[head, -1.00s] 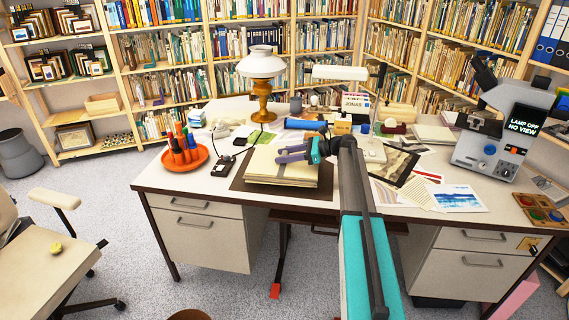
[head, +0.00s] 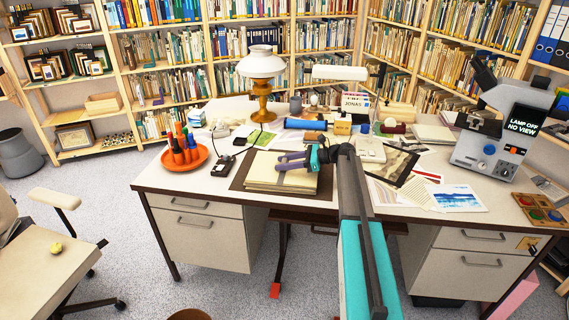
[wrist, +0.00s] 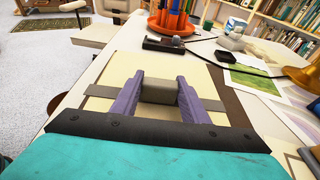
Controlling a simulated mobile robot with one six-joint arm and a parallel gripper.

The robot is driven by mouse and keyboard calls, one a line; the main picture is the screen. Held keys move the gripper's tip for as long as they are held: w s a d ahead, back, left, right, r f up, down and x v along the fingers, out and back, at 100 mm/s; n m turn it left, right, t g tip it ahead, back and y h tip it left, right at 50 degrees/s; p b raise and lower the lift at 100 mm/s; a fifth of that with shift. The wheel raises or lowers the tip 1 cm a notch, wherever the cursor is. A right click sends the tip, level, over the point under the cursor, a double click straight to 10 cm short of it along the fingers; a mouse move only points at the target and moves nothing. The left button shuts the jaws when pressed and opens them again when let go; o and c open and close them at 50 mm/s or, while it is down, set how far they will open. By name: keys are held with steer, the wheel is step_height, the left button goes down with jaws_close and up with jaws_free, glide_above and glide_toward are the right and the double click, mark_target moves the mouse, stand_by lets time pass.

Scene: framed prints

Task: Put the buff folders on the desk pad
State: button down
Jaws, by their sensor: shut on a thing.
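The buff folders (head: 262,178) form a flat cream stack over the dark brown desk pad (head: 238,184), near the desk's front edge. They appear to lie on the pad, whose dark border shows on the left, front and right. In the wrist view a grey strap (wrist: 98,91) crosses the folders, with a grey block (wrist: 161,92) on it. My gripper (head: 279,161) is above the stack, its purple fingers on both sides of that block, shut on it. The gripper (wrist: 160,86) hides part of the strap. Whether the stack's underside fully touches the pad is hard to tell.
An orange tray (head: 184,163) with several coloured bottles and a small black box (head: 222,167) stand left of the pad. A brass lamp (head: 262,100) stands behind. A green picture (head: 266,138) lies just behind the folders.

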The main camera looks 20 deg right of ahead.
steer(key=c, duration=1)
jaws_free()
steer(key=shift+f, duration=0.1)
steer(key=shift+c, duration=0.2)
steer(key=shift+d, duration=0.1)
steer(key=b+v, duration=0.1)
steer(key=v, duration=1.1)
step_height(320, 180, up, 9)
steer(key=p, duration=0.9)
